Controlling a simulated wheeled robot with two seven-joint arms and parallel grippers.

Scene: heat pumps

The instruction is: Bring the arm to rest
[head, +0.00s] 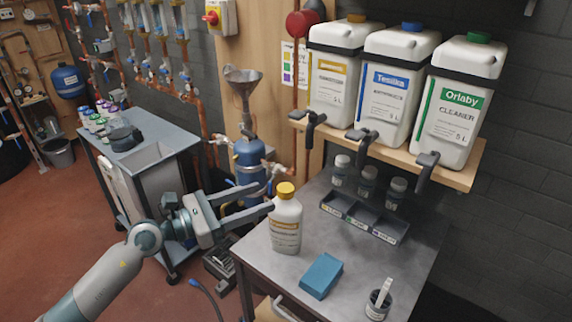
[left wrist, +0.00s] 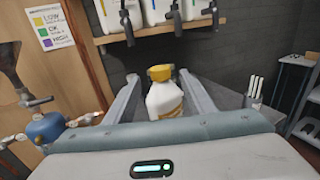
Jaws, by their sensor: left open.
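My left gripper (head: 263,200) reaches in from the left in the head view, at the left edge of the metal table. Its jaws are open. A white bottle with a yellow cap (head: 286,221) stands upright on the table just beyond the fingertips. In the left wrist view the bottle (left wrist: 164,97) shows between the two spread fingers (left wrist: 165,88), and its lower part is hidden by the gripper body. I cannot tell whether a finger touches the bottle. My right gripper is not in view.
The table (head: 258,262) also bears a blue block (head: 321,275), a grey cup (head: 378,304) and a compartment tray (head: 365,216). Three large canisters stand on a wooden shelf (head: 462,178) above. A grey cart (head: 150,158) stands at left. Red floor (head: 60,215) lies open left of my arm.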

